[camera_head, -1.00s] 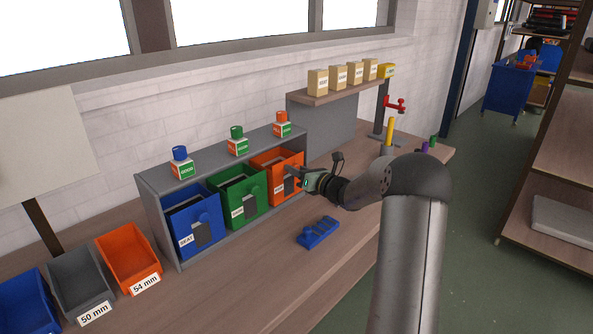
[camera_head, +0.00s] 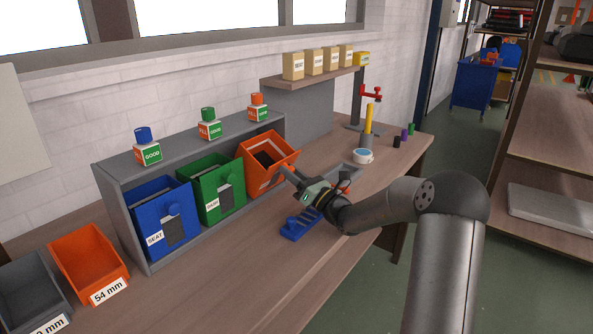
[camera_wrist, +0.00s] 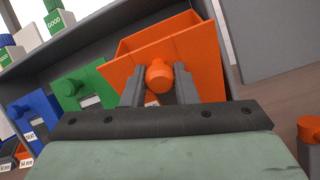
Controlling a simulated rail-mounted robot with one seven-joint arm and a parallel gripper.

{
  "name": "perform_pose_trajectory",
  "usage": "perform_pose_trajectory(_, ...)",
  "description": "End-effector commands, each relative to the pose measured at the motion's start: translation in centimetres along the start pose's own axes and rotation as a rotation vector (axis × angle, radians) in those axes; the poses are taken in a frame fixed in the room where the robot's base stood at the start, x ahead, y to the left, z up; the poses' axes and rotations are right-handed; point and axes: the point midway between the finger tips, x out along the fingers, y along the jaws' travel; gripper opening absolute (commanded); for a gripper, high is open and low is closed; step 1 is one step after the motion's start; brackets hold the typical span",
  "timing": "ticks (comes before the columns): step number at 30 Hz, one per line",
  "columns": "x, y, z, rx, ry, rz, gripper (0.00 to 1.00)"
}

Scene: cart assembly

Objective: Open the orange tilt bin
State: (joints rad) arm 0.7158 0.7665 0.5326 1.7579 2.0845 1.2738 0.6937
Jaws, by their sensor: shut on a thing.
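The orange tilt bin (camera_head: 266,158) sits in the right bay of the grey cabinet and is tilted outward, so its inside shows from above. My gripper (camera_head: 286,171) is at the bin's front. In the wrist view the two fingers of my gripper (camera_wrist: 158,82) are shut on the round orange knob (camera_wrist: 159,75) on the bin's front panel (camera_wrist: 200,62). The bin's lower front is partly hidden by my fingers.
The green bin (camera_head: 217,188) and blue bin (camera_head: 165,215) stand left of it in the cabinet (camera_head: 146,180). A blue fixture (camera_head: 299,225) lies on the table below my gripper. Labelled blocks with coloured caps stand on the cabinet top.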

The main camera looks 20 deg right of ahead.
Motion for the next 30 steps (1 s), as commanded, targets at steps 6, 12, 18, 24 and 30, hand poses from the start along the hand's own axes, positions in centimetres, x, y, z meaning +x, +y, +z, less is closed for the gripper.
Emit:
perform_pose_trajectory(6,-1.04,-0.34,-0.64,0.001,0.009,-0.007,0.00)
perform_pose_trajectory(12,-1.24,-0.37,-0.85,0.002,0.011,-0.007,0.00)
perform_pose_trajectory(18,-1.25,-0.38,-0.92,0.003,0.012,-0.008,0.00)
perform_pose_trajectory(24,-1.21,-0.36,-0.89,0.003,0.011,-0.007,0.48)
perform_pose_trajectory(30,-1.10,-0.29,-0.71,0.002,0.008,-0.005,0.48)
